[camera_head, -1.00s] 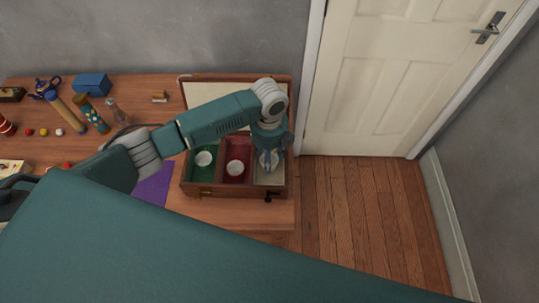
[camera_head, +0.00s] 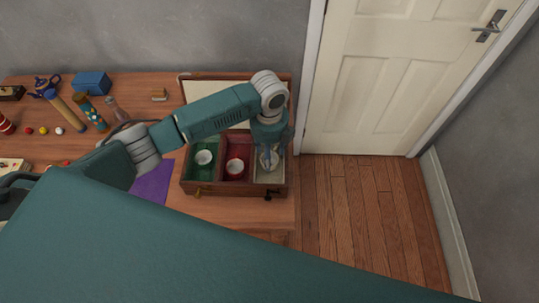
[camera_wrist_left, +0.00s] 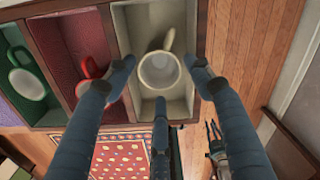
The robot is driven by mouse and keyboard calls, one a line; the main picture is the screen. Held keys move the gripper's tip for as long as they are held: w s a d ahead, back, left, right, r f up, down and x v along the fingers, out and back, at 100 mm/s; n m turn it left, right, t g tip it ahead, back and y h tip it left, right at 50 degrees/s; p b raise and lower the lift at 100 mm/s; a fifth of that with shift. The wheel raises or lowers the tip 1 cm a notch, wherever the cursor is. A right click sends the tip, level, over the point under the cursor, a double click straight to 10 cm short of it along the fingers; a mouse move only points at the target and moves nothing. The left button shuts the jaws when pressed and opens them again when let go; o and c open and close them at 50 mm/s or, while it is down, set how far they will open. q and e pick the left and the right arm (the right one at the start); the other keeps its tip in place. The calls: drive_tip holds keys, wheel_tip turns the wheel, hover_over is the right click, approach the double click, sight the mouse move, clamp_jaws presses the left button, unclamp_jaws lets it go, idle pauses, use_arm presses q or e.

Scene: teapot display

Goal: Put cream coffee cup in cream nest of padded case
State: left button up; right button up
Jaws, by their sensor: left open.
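The cream coffee cup (camera_wrist_left: 159,72) sits in the cream nest (camera_wrist_left: 137,18), the right compartment of the padded case (camera_head: 236,192). It looks upright, with its handle toward the top of the left wrist view. In the head view the cup (camera_head: 272,161) shows partly behind the fingers. My left gripper (camera_wrist_left: 160,82) is open over the cream nest, its fingers spread around the cup with gaps visible between. A green cup (camera_wrist_left: 27,82) sits in the green nest and a red cup (camera_wrist_left: 88,82) in the red nest.
The case lid stands open behind the nests. A purple mat (camera_head: 154,186) lies left of the case. The table's right edge is close to the case.

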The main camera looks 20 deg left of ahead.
use_arm(q)
wheel_tip(320, 180, up, 10)
drive_tip(key=b, duration=0.1)
drive_tip(key=shift+r, duration=0.2)
drive_tip(key=shift+s, duration=0.15)
idle(0.3)
